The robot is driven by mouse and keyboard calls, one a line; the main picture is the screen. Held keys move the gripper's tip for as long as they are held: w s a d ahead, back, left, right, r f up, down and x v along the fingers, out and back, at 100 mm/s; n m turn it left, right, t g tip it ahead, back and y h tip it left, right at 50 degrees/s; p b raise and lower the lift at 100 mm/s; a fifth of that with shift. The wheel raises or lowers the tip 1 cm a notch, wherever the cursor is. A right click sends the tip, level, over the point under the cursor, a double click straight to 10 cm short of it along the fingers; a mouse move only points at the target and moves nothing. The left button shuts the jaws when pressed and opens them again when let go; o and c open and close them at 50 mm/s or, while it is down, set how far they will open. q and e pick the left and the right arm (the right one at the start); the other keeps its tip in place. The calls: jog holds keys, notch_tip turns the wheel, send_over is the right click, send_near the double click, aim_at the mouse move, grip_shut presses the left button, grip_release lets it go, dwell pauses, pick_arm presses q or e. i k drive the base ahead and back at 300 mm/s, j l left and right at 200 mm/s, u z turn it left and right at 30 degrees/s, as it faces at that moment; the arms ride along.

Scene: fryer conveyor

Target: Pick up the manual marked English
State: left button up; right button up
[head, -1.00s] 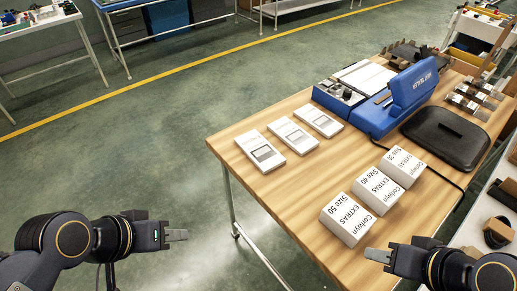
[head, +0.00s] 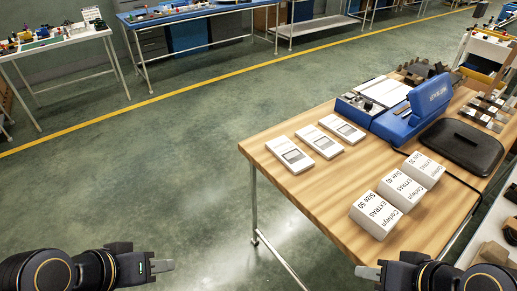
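Three white manuals with grey panels lie in a row on the left part of the wooden table: a left one (head: 291,155), a middle one (head: 318,141) and a right one (head: 343,128). Their print is too small to read, so I cannot tell which is marked English. My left gripper (head: 163,266) is at the lower left, over the floor and well away from the table. My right gripper (head: 367,272) is at the bottom, near the table's front edge. Neither holds anything visible. The fingers look close together, but their gap cannot be made out.
Three white boxes marked Corwyn EXTRAS (head: 378,214) stand at the front of the wooden table (head: 310,190). A blue machine (head: 410,113) and a black case (head: 460,145) lie behind them. Bare wood separates manuals from boxes. Open floor (head: 150,180) lies to the left.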

aim_at(296, 160)
jog(key=i+j+u, duration=1.15)
jog(key=i+j+z, duration=0.15)
jog(key=i+z, duration=0.25)
jog(key=i, duration=0.55)
jog(key=i+z, duration=0.15)
jog(key=z, duration=0.25)
jog(key=i+z, duration=0.15)
jog(key=z, duration=0.25)
jog(key=i+z, duration=0.15)
jog(key=z, duration=0.25)
jog(key=i+j+z, duration=0.1)
jog(key=z, duration=0.3)
jog(key=i+z, duration=0.2)
jog(key=z, duration=0.2)
jog(key=i+j+z, duration=0.1)
jog(key=i+z, duration=0.15)
jog(key=z, duration=0.15)
jog(key=i+j+z, duration=0.15)
jog(key=z, duration=0.25)
jog(key=i+j+z, duration=0.2)
jog(key=z, duration=0.2)
